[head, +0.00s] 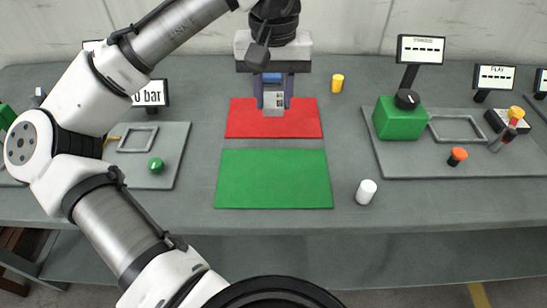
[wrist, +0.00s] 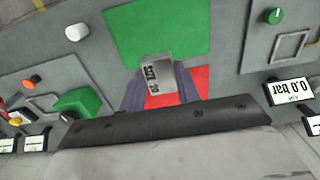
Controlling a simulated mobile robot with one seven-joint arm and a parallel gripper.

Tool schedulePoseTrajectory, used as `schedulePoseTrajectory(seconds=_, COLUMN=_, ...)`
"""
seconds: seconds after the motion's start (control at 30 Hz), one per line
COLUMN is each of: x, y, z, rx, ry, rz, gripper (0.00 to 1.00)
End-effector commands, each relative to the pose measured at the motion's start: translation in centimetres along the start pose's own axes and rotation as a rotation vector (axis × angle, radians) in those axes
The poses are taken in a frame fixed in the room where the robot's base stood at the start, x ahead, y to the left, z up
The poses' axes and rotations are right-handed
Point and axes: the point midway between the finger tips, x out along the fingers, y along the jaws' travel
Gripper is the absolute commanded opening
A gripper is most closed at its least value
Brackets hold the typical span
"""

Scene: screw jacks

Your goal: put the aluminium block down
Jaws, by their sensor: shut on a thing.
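The aluminium block (head: 273,101) is a small silver-grey piece with dark markings. My gripper (head: 273,92) is shut on it, with one finger on each side. In the head view the block shows against the red mat (head: 240,119), near its middle. In the wrist view the block (wrist: 158,76) sits between the fingertips, in front of the edge where the green and red areas meet. I cannot tell whether it touches the surface or hangs above it. The green mat (head: 273,180) lies nearer me and is empty.
A white cylinder (head: 366,192) stands right of the green mat, and a yellow cylinder (head: 337,83) right of the red mat. A grey panel (head: 405,163) at the right carries a green box with a black knob (head: 400,118). Another panel (head: 174,137) with a green knob is at the left.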

Motion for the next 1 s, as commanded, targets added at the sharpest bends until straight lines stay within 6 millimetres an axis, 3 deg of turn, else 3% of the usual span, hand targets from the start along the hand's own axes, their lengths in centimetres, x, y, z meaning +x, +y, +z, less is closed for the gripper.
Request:
schedulePoseTrajectory(seconds=0.17, x=2.2, y=0.0, z=0.0, rx=0.002, ry=-0.003, rz=0.002, gripper=0.08)
schedulePoseTrajectory(seconds=0.6, x=13.3, y=0.0, z=0.1, rx=-0.001, ry=-0.003, rz=0.0, gripper=0.08)
schedulePoseTrajectory(seconds=1.0, x=18.1, y=0.0, z=0.0, rx=0.0, ry=-0.003, rz=0.0, gripper=0.08)
